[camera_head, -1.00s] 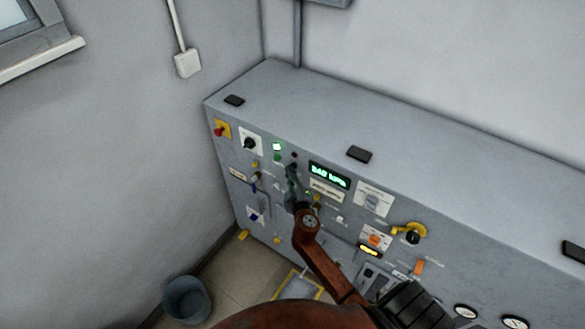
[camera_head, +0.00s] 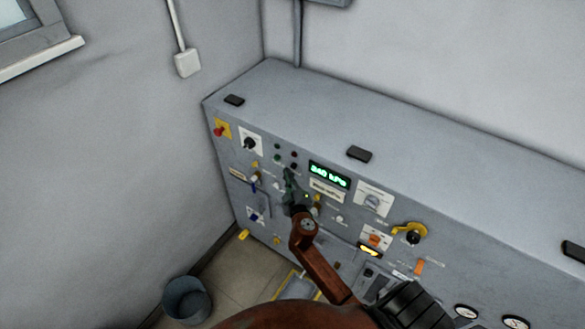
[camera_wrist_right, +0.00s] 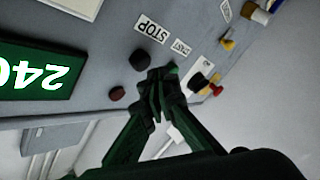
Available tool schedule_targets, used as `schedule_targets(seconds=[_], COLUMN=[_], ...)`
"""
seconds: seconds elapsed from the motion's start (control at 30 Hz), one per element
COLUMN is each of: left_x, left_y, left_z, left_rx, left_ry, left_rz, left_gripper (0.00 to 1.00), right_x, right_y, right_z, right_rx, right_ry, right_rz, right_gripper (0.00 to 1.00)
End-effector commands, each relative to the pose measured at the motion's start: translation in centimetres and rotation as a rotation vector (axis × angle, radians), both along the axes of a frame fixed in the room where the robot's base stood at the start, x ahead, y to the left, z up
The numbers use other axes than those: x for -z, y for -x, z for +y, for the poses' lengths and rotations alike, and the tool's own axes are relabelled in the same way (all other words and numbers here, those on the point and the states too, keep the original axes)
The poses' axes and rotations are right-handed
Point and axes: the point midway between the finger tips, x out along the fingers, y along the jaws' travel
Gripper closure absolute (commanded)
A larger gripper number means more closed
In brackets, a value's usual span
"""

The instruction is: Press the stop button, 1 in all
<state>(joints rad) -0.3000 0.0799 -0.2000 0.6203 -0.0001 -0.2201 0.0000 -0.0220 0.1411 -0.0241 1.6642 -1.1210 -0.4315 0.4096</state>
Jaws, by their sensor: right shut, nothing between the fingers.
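The stop button (camera_wrist_right: 138,60) is a dark round button beside the white STOP label (camera_wrist_right: 150,27), which reads upside down in the right wrist view. In the head view the stop button (camera_head: 293,166) shows just above my fingertips, in the right column of small lamps and buttons. My right gripper (camera_wrist_right: 160,82) is shut and empty, its tips close to the panel beside the stop button, not covering it. In the head view my right gripper (camera_head: 289,178) is in front of the panel. My left gripper is not in view.
The grey cabinet (camera_head: 310,100) carries a green display (camera_head: 329,175), a red knob on yellow (camera_head: 221,129), a black rotary switch (camera_head: 250,143), and a yellow-black handle (camera_head: 411,234). A dark round lamp (camera_wrist_right: 117,93) is near the stop button. A bucket (camera_head: 186,299) stands on the floor.

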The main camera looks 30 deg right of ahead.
Motion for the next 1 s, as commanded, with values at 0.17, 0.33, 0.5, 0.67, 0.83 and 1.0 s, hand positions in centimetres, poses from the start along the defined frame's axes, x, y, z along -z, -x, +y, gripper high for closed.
schedule_targets(seconds=[0.17,0.33,0.5,0.67,0.83,1.0], left_x=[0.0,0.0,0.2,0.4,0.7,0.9], left_y=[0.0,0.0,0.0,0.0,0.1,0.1], left_z=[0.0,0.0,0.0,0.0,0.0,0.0], left_rx=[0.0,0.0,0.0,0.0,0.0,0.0], left_ry=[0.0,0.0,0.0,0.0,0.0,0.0], left_rz=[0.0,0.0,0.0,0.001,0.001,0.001], left_gripper=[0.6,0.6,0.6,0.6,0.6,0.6], right_x=[0.0,0.0,0.1,0.1,0.1,0.0], right_y=[0.1,0.1,0.4,1.0,1.6,2.0], right_z=[0.1,0.1,0.9,2.3,3.8,4.7], right_rx=[0.0,0.0,0.0,0.0,-0.001,0.001], right_ry=[0.001,0.001,0.0,-0.002,-0.001,0.0], right_rz=[0.0,0.0,0.0,0.001,0.0,0.0], right_gripper=[1.0,1.0,1.0,1.0,1.0,1.0])
